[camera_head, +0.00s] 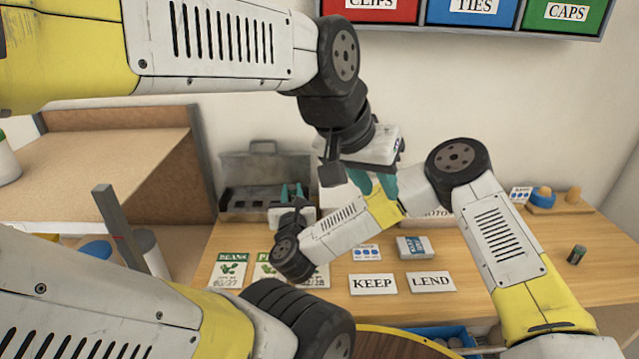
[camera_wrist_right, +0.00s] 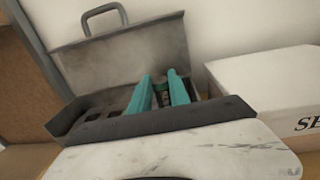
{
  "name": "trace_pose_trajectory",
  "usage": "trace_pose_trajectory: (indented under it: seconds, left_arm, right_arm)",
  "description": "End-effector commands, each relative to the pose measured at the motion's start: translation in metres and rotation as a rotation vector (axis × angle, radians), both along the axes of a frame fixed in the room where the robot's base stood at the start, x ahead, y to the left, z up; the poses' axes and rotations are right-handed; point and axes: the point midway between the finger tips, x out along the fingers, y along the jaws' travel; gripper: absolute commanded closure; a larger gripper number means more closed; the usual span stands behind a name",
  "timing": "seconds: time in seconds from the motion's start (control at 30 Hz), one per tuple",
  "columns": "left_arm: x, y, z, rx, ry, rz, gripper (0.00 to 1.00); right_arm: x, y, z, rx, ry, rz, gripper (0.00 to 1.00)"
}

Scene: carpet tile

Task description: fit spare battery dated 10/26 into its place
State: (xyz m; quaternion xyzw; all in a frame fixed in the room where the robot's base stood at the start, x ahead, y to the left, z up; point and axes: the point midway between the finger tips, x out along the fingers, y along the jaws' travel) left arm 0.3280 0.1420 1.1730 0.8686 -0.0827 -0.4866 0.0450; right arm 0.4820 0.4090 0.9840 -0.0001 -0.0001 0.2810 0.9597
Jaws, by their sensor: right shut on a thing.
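My right gripper (camera_head: 291,193) is at the open grey metal case (camera_head: 238,199) at the back of the table. In the right wrist view its teal fingers (camera_wrist_right: 160,93) reach down into the case (camera_wrist_right: 115,58), beside the dark slots. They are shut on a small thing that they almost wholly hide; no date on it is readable. My left gripper (camera_head: 376,184) hangs right of the case, teal fingers apart and empty, partly covered by my right forearm. A small dark battery-like cylinder with a green top (camera_head: 577,254) stands on the table at the right; its label is unreadable.
A white box (camera_wrist_right: 270,90) stands just right of the case. Labelled bins (camera_head: 470,12) hang above. The table's right part is mostly clear.

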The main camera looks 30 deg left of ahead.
Motion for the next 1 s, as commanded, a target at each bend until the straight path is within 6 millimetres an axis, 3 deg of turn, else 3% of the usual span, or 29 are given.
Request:
trace_pose_trajectory:
  seconds: [1.0]
  left_arm:
    - [0.0, 0.0, 0.0, 0.0, 0.0, 0.0, 0.69]
  right_arm:
    - [0.0, 0.0, -0.013, -0.001, 0.001, 0.0, 1.0]
